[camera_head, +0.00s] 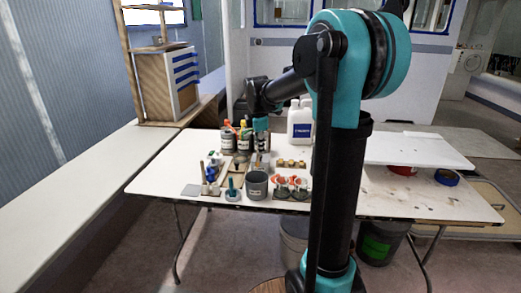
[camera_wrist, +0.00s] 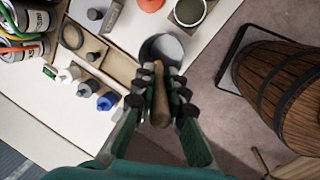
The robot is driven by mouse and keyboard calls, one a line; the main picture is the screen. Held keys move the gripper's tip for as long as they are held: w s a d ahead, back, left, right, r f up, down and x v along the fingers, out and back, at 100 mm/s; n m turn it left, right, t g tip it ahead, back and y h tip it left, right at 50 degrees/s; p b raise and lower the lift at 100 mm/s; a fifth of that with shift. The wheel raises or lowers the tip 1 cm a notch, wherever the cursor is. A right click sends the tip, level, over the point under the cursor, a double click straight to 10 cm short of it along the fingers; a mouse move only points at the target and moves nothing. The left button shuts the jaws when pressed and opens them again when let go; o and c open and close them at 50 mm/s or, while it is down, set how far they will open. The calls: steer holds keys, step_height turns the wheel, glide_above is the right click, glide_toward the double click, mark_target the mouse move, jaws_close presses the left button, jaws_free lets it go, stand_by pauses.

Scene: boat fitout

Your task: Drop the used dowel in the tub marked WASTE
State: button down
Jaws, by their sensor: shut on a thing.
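My gripper (camera_wrist: 160,92) is shut on a brown wooden dowel (camera_wrist: 159,105) with an orange tip. In the wrist view the dowel overlaps the near rim of a grey round tub (camera_wrist: 164,48) with a pale inside. In the head view a grey tub (camera_head: 257,186) stands near the front edge of the table; its small pale label is too small to read. The gripper is over the work table there, small and partly lost among the objects, and the dowel cannot be made out. I cannot tell how high the dowel is.
Small bottles (camera_wrist: 105,101) and a wooden tray (camera_wrist: 88,52) lie left of the tub. Cans with coloured handles (camera_wrist: 28,18) are behind. A wooden barrel (camera_wrist: 280,95) stands off the table.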

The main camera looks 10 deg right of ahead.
steer(key=shift+a+f, duration=0.1)
steer(key=shift+f, duration=1.7)
steer(key=shift+a+x, duration=0.2)
steer(key=shift+x, duration=2.15)
steer(key=c, duration=1.5)
jaws_free()
steer(key=shift+r, duration=0.1)
steer(key=v, duration=1.1)
steer(key=shift+s+a+r, duration=0.1)
steer(key=shift+s+r, duration=0.05)
steer(key=shift+r, duration=0.25)
steer(key=shift+f, duration=0.1)
